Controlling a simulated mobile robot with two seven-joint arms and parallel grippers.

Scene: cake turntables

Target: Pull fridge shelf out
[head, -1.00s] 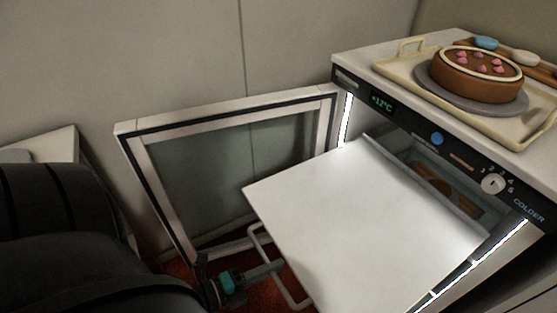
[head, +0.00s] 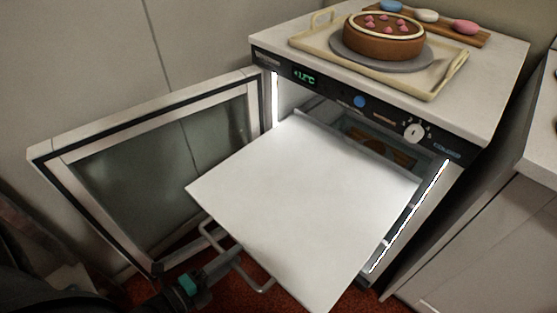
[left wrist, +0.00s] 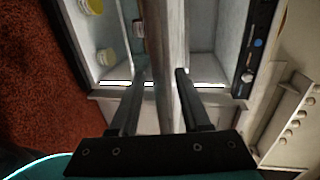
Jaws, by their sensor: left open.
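The fridge shelf (head: 300,205) is a flat white panel sticking out far from the open fridge (head: 283,95) in the head view. A pale bar handle (head: 212,238) runs below its front left edge. My left gripper (head: 236,258) is at this handle, below the shelf's front edge, with its jaws open. In the left wrist view the two dark fingers (left wrist: 161,75) stand apart on either side of a long pale edge, seen nearly end-on. I cannot tell whether they touch it. My right gripper is in neither view.
The fridge door (head: 150,165) stands open at the left, close to my left arm. On the fridge top a cake (head: 380,38) sits on a tray (head: 440,75). White cabinets (head: 480,240) stand at the right.

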